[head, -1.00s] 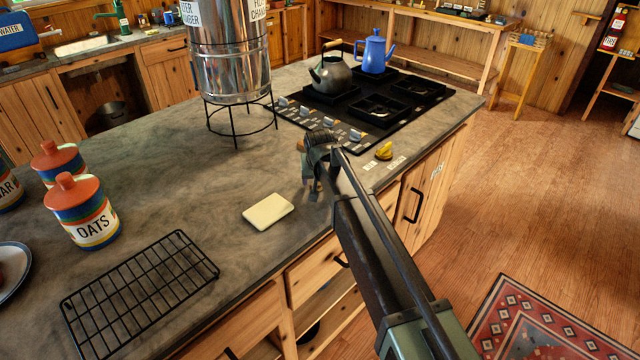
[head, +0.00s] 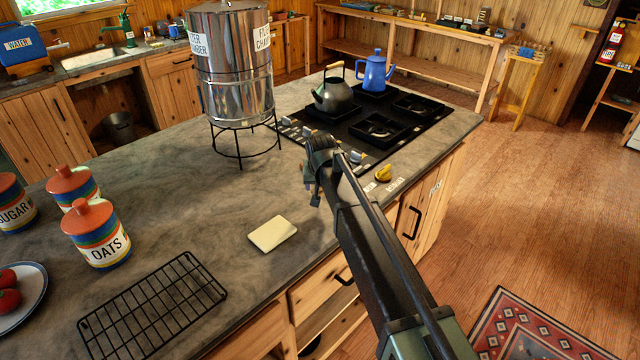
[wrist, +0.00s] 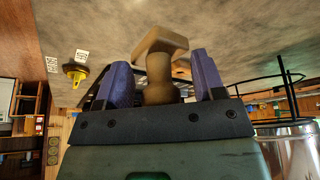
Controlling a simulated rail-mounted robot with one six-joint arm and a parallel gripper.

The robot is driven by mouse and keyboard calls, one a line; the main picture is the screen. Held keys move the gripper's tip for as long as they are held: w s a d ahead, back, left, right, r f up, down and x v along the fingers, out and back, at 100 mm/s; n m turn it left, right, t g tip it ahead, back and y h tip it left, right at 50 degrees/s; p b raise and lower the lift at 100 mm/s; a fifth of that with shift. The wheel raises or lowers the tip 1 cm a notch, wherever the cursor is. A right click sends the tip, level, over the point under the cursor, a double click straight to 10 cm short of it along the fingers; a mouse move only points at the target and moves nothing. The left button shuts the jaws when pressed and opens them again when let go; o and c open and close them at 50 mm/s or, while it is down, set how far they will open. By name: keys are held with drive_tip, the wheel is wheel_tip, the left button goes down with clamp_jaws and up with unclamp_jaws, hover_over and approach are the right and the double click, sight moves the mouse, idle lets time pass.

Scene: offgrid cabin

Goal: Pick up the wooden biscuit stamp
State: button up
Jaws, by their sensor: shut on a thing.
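The wooden biscuit stamp (wrist: 160,44) shows in the wrist view, with a flat block end and a narrower rounded handle. My gripper (wrist: 163,78) is shut on its handle, one purple finger on each side. In the head view my gripper (head: 313,185) is over the grey counter, near the stove's front corner, above and right of a cream slab (head: 273,233). There my own wrist hides the stamp. The stamp appears clear of the counter, but the height of the gap is hard to tell.
A black stove (head: 375,125) carries a grey kettle (head: 333,92) and a blue coffee pot (head: 376,72). A steel water filter (head: 235,75) stands on a wire stand. A black rack (head: 152,305) and an oats jar (head: 97,236) are at left. Bare counter lies between.

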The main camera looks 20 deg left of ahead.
wheel_tip(320, 180, up, 13)
drive_tip(key=p, duration=1)
